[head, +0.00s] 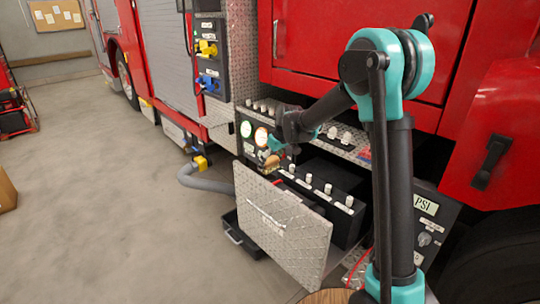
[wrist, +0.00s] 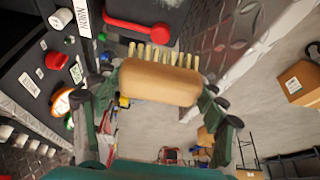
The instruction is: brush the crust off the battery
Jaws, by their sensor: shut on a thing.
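The battery (head: 343,222) appears to be the black box with several white caps in the truck's open lower compartment in the head view. My gripper (head: 277,150) is above the far-left end of that compartment, in front of the gauge panel. It is shut on a brush (wrist: 160,83) with a tan wooden back and pale bristles. In the wrist view the brush lies crosswise between the fingers, bristles toward the top of the picture. A red bar-like part (wrist: 140,27) lies on a black surface beyond the bristles. I cannot make out the crust clearly.
A tread-plate door (head: 282,232) hangs open in front of the compartment. A gauge panel (head: 252,135) is beside my gripper. A black tray (head: 238,238) sits on the floor, and a grey hose (head: 205,184) runs from the truck. The floor at left is mostly clear.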

